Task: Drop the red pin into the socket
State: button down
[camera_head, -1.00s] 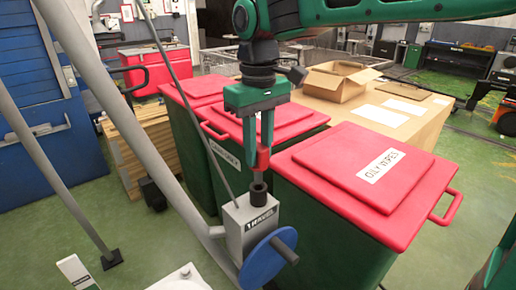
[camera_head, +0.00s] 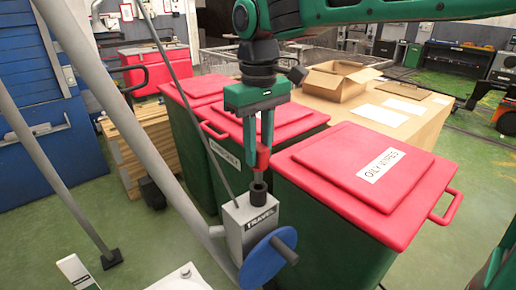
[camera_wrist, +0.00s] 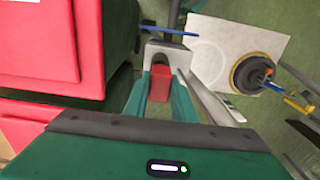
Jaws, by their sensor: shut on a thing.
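My gripper (camera_head: 264,150) points down with its two green fingers shut on the red pin (camera_head: 263,159). The pin is upright, and its red part also shows between the fingers in the wrist view (camera_wrist: 160,84). The socket (camera_head: 258,188) is a dark collar on top of a grey box (camera_head: 236,222) labelled TRAVEL. The pin is right above the collar, and a dark shank shows between the red part and the collar. I cannot tell whether its tip is inside.
A blue handwheel (camera_head: 265,262) sits on the front of the grey box. A thick grey slanted post (camera_head: 130,130) stands at left. Red-lidded bins stand close behind and at right, including the OILY WIPES bin (camera_head: 330,165). An open cardboard box (camera_head: 340,82) lies on a table behind.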

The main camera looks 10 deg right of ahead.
aim_at(258, 169)
jog(key=shift+f, duration=2.75)
jog(key=c, duration=1.4)
grip_release()
notch_tip(258, 169, up, 11)
jog(key=shift+f, duration=0.15)
